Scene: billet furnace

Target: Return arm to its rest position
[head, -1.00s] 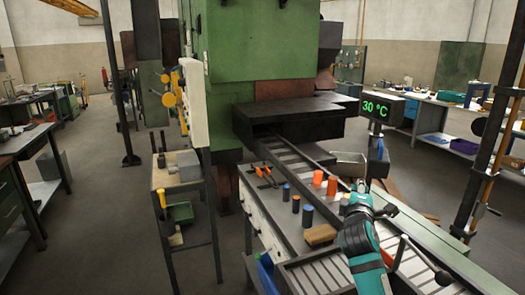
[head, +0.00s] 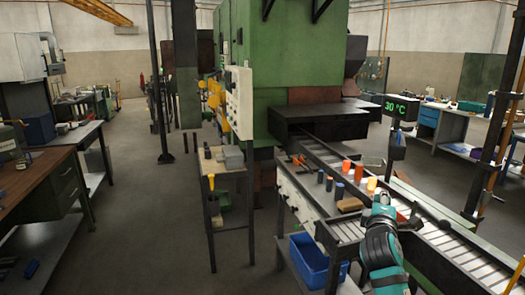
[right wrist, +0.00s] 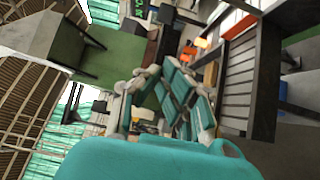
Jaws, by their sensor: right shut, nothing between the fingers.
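My right arm comes in at the bottom right of the head view, and its teal and grey gripper (head: 380,200) is over the near end of the work surface by the roller conveyor. In the right wrist view the gripper's jointed fingers (right wrist: 152,78) are shut with nothing between them. In the head view, orange billets (head: 372,183) and dark blue cylinders (head: 339,190) stand on the surface just beyond the gripper, apart from it. A brown block (head: 350,204) lies to its left. My left gripper is not in view.
The green furnace (head: 298,60) stands behind, with a display (head: 402,106) reading 30 °C. The roller conveyor (head: 455,248) runs to the lower right. A blue bin (head: 309,262) and a small stand (head: 227,168) are left of it. Open floor (head: 160,220) lies further left.

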